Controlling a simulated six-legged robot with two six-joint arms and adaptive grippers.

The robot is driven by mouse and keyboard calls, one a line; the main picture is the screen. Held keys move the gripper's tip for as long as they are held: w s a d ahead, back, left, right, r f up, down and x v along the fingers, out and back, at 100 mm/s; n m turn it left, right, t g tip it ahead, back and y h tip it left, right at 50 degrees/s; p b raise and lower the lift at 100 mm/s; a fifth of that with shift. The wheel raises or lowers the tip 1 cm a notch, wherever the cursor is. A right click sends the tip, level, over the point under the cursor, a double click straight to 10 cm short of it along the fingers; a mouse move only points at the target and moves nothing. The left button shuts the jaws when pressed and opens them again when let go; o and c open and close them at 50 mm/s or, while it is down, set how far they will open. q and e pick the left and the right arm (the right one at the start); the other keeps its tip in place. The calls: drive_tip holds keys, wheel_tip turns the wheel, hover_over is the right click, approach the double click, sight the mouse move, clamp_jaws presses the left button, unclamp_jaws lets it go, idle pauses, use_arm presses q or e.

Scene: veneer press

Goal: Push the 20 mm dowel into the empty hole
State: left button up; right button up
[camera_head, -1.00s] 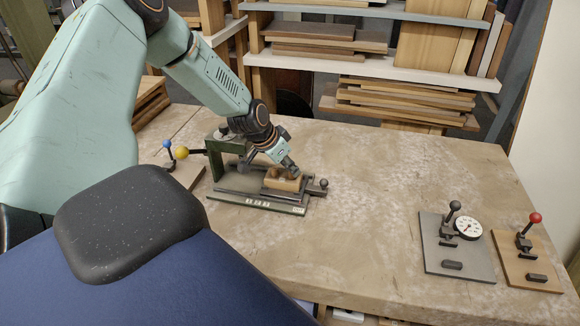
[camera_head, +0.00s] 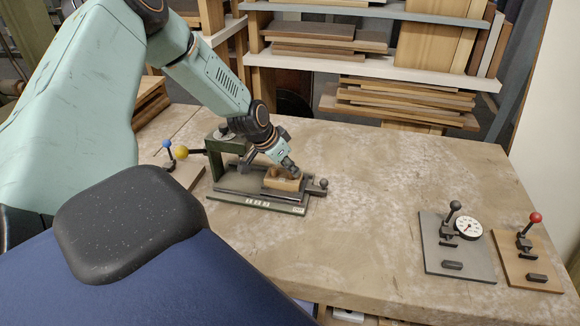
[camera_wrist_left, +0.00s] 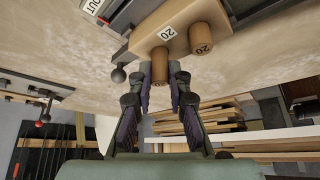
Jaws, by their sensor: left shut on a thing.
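In the head view a small wooden block (camera_head: 283,184) sits on the dark green press (camera_head: 228,196). In the head view my left gripper (camera_head: 291,168) is right above the block, and the dowels are mostly hidden. My right gripper is not in view.
A ball-ended lever (camera_head: 323,183) is at the press's right end. Blue and yellow knobs (camera_head: 181,152) are at its left. A grey plate with a dial (camera_head: 467,229) and a red-knobbed plate (camera_head: 535,217) stand at the right. The table's middle is clear.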

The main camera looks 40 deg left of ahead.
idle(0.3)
use_arm(q)
drive_tip(key=o, duration=0.8)
drive_tip(key=o, duration=0.3)
drive_tip(key=shift+o, duration=0.2)
drive_tip(key=shift+r, duration=0.1)
drive_tip(key=shift+r+p, duration=3.95)
drive_tip(key=shift+f, duration=0.1)
